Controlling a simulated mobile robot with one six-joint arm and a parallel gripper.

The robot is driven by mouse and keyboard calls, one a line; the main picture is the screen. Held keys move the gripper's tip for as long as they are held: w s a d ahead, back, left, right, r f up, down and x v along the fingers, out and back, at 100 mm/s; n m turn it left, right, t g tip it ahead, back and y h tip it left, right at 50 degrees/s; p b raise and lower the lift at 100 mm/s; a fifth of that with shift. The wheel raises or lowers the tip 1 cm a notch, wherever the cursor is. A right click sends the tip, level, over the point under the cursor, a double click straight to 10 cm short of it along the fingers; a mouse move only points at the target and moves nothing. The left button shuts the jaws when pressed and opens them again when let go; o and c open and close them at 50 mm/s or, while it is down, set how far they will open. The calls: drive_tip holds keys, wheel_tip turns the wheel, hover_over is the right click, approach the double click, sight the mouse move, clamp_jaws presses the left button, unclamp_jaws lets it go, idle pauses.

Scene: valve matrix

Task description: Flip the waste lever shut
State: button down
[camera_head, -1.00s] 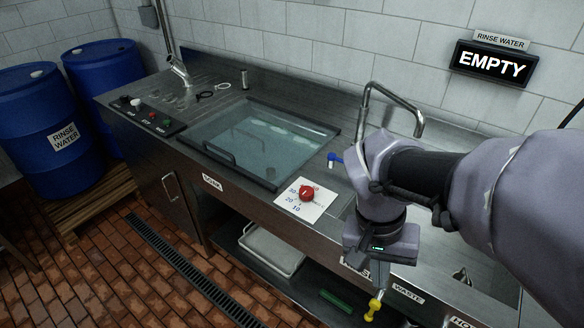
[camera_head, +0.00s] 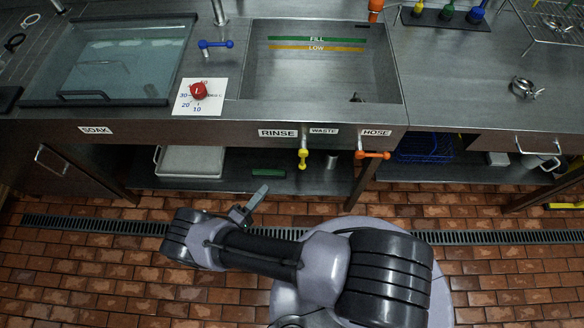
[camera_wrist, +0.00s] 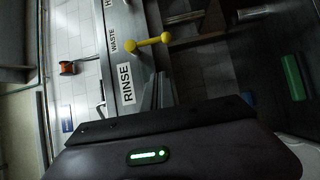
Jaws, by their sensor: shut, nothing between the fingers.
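The yellow waste lever (camera_head: 303,158) is below the WASTE label (camera_head: 324,131) on the counter's front edge. It hangs roughly straight down in the head view. In the wrist view, which is turned on its side, the yellow lever (camera_wrist: 148,43) shows beside the WASTE and RINSE labels, with nothing touching it. My gripper (camera_head: 259,196) is shut and empty, low in front of the counter. It is below and left of the lever in the head view, clearly apart from it.
An orange lever (camera_head: 373,155) sits under the HOSE label, right of the yellow one. A blue lever (camera_head: 215,44) is on the countertop, left of the rinse basin (camera_head: 322,85). A lower shelf (camera_head: 235,170) holds a white tray (camera_head: 190,160). Brick floor lies in front.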

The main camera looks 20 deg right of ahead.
drive_tip(key=shift+d, duration=0.1)
approach(303, 160)
drive_tip(key=shift+w+d+f, duration=1.65)
drive_tip(key=shift+w+d, duration=0.45)
drive_tip(key=shift+w, duration=0.7)
drive_tip(key=shift+a+f, duration=0.1)
